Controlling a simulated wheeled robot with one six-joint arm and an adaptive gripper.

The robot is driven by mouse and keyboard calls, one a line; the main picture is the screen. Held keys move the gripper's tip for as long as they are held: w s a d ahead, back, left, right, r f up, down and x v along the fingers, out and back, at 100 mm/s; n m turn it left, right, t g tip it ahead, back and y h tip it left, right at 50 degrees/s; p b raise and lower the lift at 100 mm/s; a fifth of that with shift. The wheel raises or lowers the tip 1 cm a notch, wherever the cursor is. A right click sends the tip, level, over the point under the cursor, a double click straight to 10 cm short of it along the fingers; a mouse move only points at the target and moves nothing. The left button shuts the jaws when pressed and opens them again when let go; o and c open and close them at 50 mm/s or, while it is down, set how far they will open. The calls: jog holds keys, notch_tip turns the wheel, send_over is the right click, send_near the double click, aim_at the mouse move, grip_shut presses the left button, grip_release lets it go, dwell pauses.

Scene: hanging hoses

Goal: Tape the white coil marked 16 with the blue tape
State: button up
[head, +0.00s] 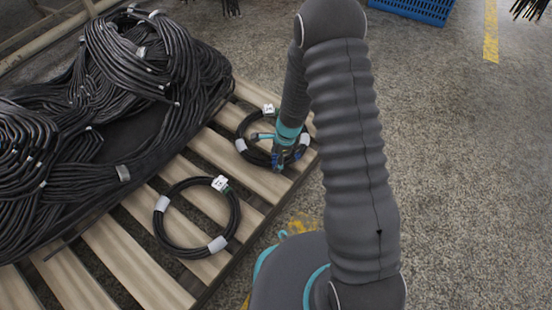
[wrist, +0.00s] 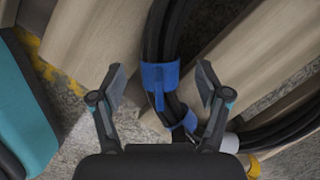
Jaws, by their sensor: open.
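A black hose coil (head: 245,150) lies on the wooden pallet, with white bands and a white tag (head: 268,109) whose mark I cannot read. I see no white coil. My gripper (head: 279,160) is over this coil's near right side and hides part of it. In the wrist view my gripper (wrist: 160,72) is open, its fingers on either side of the black hoses (wrist: 157,30). Blue tape (wrist: 161,78) is around the hoses between the fingers, with more blue just below it. I cannot tell whether the fingers touch it.
Another black coil (head: 181,246) with white bands and a tag lies nearer on the pallet (head: 122,250). A large heap of black hoses (head: 130,110) covers the pallet's left part. A blue crate (head: 412,10) stands at the back.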

jog(key=shift+r, duration=0.15)
jog(key=v, duration=1.1)
jog(key=shift+d+r, duration=0.15)
jog(key=shift+r, duration=0.2)
